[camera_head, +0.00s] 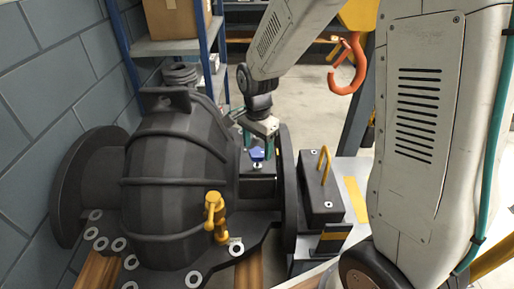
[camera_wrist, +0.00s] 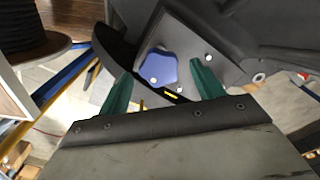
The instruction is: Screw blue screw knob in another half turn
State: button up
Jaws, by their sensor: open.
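The blue screw knob (camera_wrist: 158,67) is a small lobed knob on a grey plate (camera_wrist: 187,38) of the dark casing, seen in the wrist view. In the head view the knob (camera_head: 257,153) shows small, just below my gripper (camera_head: 254,142). In the wrist view my gripper (camera_wrist: 160,85) has two green fingers spread apart. The knob lies between and beyond the fingertips, with room on both sides. The fingers do not appear to touch it. How deep the knob sits in the plate cannot be told.
The large dark casing (camera_head: 165,170) fills the left and middle, with a yellow valve (camera_head: 215,215) on its front. A dark box with a yellow handle (camera_head: 323,165) stands close to the right. An orange hook (camera_head: 347,65) hangs behind. Shelving (camera_head: 165,47) stands at the back left.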

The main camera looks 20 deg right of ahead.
aim_at(257, 152)
notch_tip(257, 152, up, 7)
jog(key=shift+f, duration=0.2)
dwell(0.5)
jog(key=shift+s+n, duration=0.1)
jog(key=shift+n, duration=0.4)
jog(key=s+d+r+n, duration=0.1)
jog(key=s+r+n, duration=0.2)
jog(key=s, duration=0.5)
jog(key=s+d+r+n, duration=0.1)
jog(key=s+r+n, duration=0.3)
jog(key=s, duration=0.5)
jog(key=s+d+r+n+t, duration=0.1)
jog(key=s+r+n, duration=0.3)
jog(key=s, duration=0.4)
jog(key=shift+s+n, duration=0.3)
jog(key=shift+n, duration=0.5)
jog(key=shift+r, duration=0.1)
